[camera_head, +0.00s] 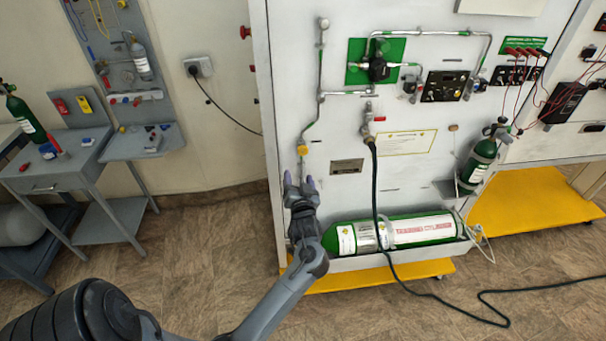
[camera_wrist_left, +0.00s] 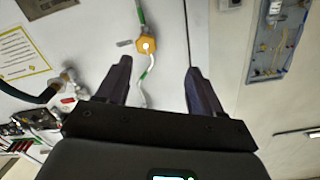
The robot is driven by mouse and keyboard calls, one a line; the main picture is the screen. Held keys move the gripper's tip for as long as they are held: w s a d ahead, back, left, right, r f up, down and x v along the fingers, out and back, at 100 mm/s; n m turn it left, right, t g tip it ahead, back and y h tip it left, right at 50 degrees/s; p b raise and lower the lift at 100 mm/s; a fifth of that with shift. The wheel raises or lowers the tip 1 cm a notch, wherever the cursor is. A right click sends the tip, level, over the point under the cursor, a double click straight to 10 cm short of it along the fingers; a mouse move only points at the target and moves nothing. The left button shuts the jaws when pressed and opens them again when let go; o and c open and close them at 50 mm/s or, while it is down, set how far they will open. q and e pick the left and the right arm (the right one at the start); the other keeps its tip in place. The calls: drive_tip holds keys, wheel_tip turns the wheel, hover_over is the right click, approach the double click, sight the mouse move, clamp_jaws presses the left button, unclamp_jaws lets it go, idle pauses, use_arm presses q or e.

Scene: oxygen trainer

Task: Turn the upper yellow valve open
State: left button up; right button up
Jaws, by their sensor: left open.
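A yellow valve (camera_head: 302,150) sits on the thin vertical pipe at the left side of the white panel. In the left wrist view the yellow valve (camera_wrist_left: 147,45) shows as a yellow body with a pale round centre, and appears between the finger lines, nearer the left finger. My left gripper (camera_head: 301,183) is open and empty, just below the valve in the head view, with fingers apart. In the left wrist view its fingers (camera_wrist_left: 158,66) frame the white and green pipe (camera_wrist_left: 149,68). Contact with the valve is not seen. My right gripper is out of view.
A black hose (camera_head: 375,190) hangs from a fitting right of the valve. A green cylinder (camera_head: 430,229) lies at the panel's foot. Gauges (camera_head: 443,86) and a green-backed regulator (camera_head: 376,62) are above. A grey workbench (camera_head: 70,160) stands left; floor between is clear.

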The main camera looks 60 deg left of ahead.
sight(303, 151)
use_arm(q)
drive_tip(key=shift+n, duration=0.8)
drive_tip(key=w+b+x, duration=0.1)
drive_tip(key=x, duration=0.3)
drive_tip(key=b+x, duration=0.2)
drive_tip(key=x, duration=0.2)
drive_tip(key=w+d+b+x, duration=0.1)
drive_tip(key=b+x, duration=0.1)
drive_tip(key=x, duration=0.2)
drive_tip(key=shift+w+r, duration=0.35)
drive_tip(key=shift+r, duration=0.05)
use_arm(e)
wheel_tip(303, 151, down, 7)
use_arm(q)
drive_tip(key=c, duration=1.1)
drive_tip(key=shift+o, duration=0.2)
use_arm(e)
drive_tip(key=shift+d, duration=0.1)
